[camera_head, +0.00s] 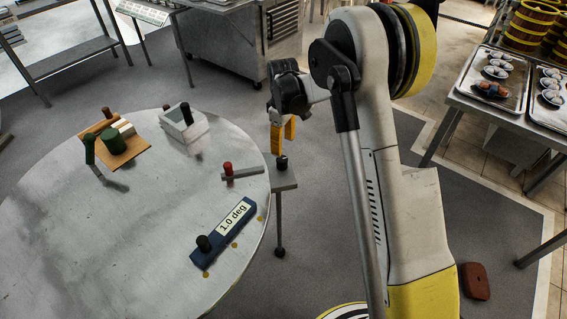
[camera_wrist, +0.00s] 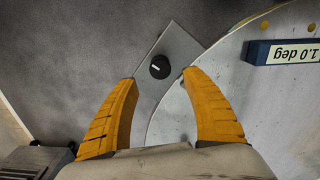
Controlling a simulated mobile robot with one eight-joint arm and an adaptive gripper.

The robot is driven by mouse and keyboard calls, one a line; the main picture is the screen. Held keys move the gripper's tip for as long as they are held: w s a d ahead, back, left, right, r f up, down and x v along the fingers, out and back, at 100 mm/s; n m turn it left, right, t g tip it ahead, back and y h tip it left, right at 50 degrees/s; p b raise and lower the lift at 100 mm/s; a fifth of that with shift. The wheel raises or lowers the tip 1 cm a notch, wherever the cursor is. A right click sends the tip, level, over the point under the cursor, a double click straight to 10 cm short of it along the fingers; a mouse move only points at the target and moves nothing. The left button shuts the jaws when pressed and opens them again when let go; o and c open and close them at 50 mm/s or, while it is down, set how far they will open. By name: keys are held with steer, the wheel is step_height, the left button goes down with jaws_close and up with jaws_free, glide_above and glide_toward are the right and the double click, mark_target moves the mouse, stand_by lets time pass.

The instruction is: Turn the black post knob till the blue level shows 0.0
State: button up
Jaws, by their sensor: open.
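The black post knob (camera_head: 281,162) stands on a small grey plate (camera_head: 284,181) on a post beside the round table. In the wrist view the knob (camera_wrist: 160,67) has a white line on top and shows just beyond the gap between my fingertips. My gripper (camera_head: 281,147), with yellow fingers, is open and empty and appears just above the knob. Its spread fingers (camera_wrist: 160,78) also show in the wrist view, apart from the knob. The blue level (camera_head: 222,230) lies on the table with a black knob at one end. Its display reads 1.0 deg.
The round metal table (camera_head: 130,235) fills the left. It holds a grey bar with a red knob (camera_head: 228,168), a white block with a black handle (camera_head: 184,125) and a wooden board with a green cylinder (camera_head: 113,141). Trays of food (camera_head: 497,80) lie on a table at right.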

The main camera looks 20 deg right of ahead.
mark_target(283, 159)
step_height(283, 159, down, 9)
steer(key=b, duration=0.3)
steer(key=shift+f, duration=0.2)
steer(key=c, duration=1.2)
